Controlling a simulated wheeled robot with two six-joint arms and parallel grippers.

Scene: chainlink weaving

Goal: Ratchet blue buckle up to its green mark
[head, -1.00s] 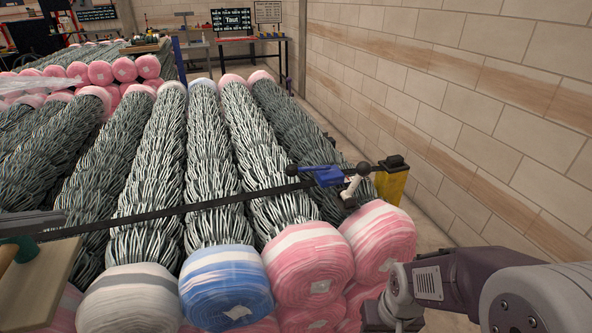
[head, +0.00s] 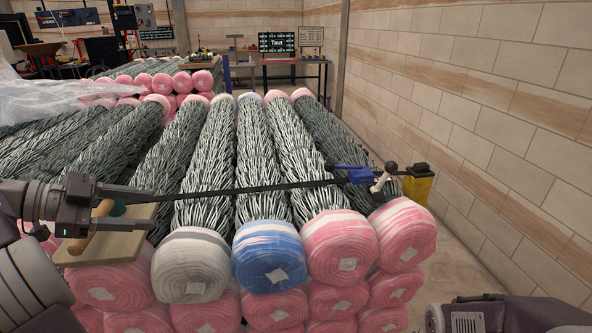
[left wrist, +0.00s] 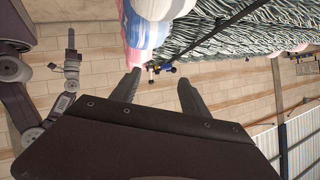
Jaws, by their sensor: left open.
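The blue buckle (head: 357,174) sits at the right end of a black strap (head: 265,188) that runs across the wire mesh rolls. A lever with ball ends (head: 384,179) stands by it. No green mark can be made out on the strap. My left gripper (head: 138,194) is over the left side of the stack, well left of the buckle. In the left wrist view its fingers (left wrist: 157,88) are apart and empty, with the small blue buckle (left wrist: 168,67) in the distance between them. My right arm shows in that view too; its gripper (left wrist: 70,45) is too small to read.
A wooden board (head: 125,243) with a green piece lies below my left gripper. Wrapped roll ends, such as the blue one (head: 270,258), face me. A yellow post (head: 418,192) stands right of the buckle, near the block wall (head: 480,120). A screen (head: 277,43) reads "Taut".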

